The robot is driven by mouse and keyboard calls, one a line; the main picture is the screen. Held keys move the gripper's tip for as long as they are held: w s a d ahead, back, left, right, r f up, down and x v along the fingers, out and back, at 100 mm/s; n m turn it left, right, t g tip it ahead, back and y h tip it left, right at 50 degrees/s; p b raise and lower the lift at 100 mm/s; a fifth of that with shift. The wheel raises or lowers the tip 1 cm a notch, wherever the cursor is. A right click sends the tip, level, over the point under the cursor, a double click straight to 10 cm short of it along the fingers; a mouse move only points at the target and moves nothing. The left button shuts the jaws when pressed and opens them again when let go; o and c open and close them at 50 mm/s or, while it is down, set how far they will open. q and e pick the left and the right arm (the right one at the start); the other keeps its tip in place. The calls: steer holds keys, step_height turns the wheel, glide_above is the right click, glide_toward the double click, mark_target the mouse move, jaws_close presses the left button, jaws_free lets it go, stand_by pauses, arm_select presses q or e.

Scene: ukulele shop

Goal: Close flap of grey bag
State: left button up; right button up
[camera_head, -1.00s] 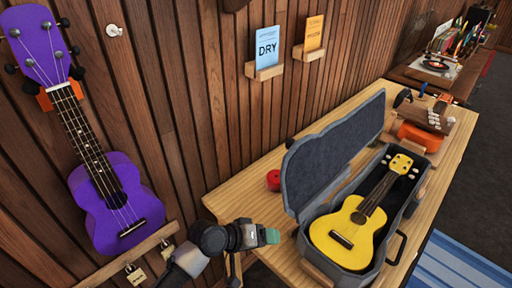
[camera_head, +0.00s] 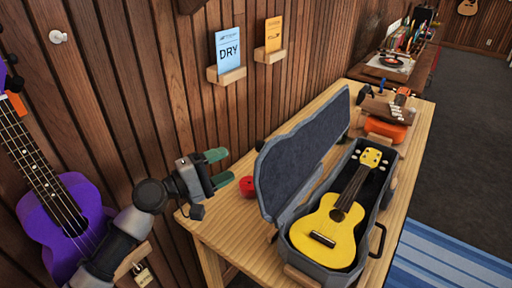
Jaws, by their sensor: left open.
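The grey bag (camera_head: 287,247) is a hard-looking case on the wooden table. A yellow ukulele (camera_head: 333,226) lies in it, neck toward the far end. Its flap (camera_head: 300,152) stands open and upright along the left side, dark lining facing the ukulele. My left gripper (camera_head: 220,168) is open and empty, left of the flap and above the table's left edge, apart from the bag. My right gripper is not in view.
A red round object (camera_head: 247,186) sits on the table (camera_head: 218,226) just left of the flap. An orange object (camera_head: 386,129) and a wooden piece stand behind the bag. A purple ukulele (camera_head: 62,219) hangs on the wooden wall at left.

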mark_target(258, 148)
arm_select(q)
steer(key=x, duration=0.3)
steer(key=p+x, duration=0.1)
steer(key=x, duration=0.2)
steer(key=p+x, duration=0.1)
steer(key=x, duration=0.2)
steer(key=shift+w+d+r, duration=0.25)
steer(key=shift+d+r, duration=0.05)
steer(key=shift+w+d+p, duration=0.3)
steer(key=shift+d, duration=0.15)
jaws_close()
